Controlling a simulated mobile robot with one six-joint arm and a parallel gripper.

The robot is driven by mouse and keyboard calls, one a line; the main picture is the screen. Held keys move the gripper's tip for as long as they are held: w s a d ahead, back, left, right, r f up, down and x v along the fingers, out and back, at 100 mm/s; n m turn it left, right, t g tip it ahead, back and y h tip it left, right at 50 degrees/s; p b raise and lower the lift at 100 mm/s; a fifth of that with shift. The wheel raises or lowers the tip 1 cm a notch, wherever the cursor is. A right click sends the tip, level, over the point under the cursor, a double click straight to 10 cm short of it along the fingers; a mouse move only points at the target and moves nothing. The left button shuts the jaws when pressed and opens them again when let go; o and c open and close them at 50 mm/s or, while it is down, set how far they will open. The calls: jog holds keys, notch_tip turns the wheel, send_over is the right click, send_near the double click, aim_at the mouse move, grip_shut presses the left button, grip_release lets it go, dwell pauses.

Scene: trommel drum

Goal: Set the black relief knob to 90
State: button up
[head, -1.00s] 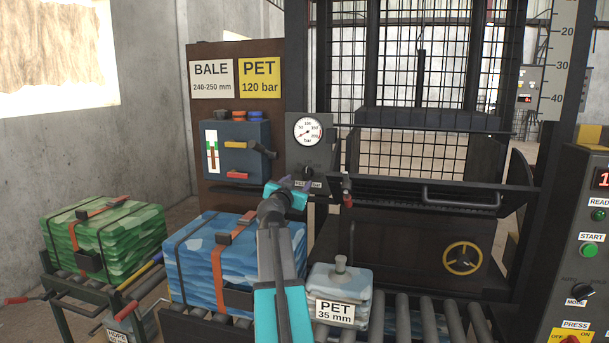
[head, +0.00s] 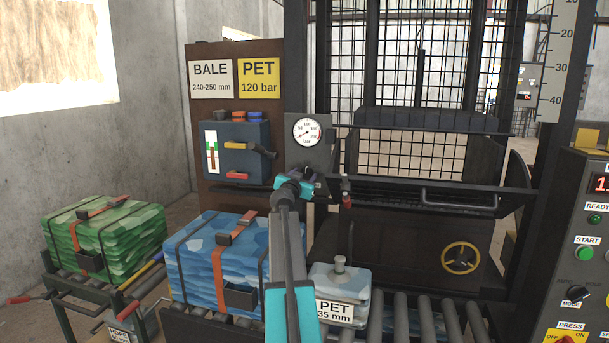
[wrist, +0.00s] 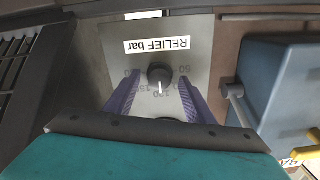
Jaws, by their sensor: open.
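The black relief knob (wrist: 160,75) sits on a grey plate (wrist: 120,52) under an upside-down "RELIEF bar" label (wrist: 158,44) in the wrist view. A white mark shows on the knob, and printed numbers around it are partly hidden. My gripper (wrist: 155,88) is open, with one purple finger on each side of the knob; I cannot tell whether either touches it. In the head view my gripper (head: 303,180) is at the plate below the round pressure gauge (head: 307,132), and it mostly hides the knob.
A blue box with levers (head: 237,150) is left of the plate, also close by in the wrist view (wrist: 290,80). The mesh press gate (head: 425,155) is to the right. A blue bale (head: 210,265) and a PET 35 mm block (head: 340,290) lie below my arm.

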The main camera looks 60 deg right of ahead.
jog(key=shift+w+d, duration=0.15)
jog(key=shift+d, duration=0.35)
jog(key=c, duration=1.1)
jog(key=shift+o, duration=0.2)
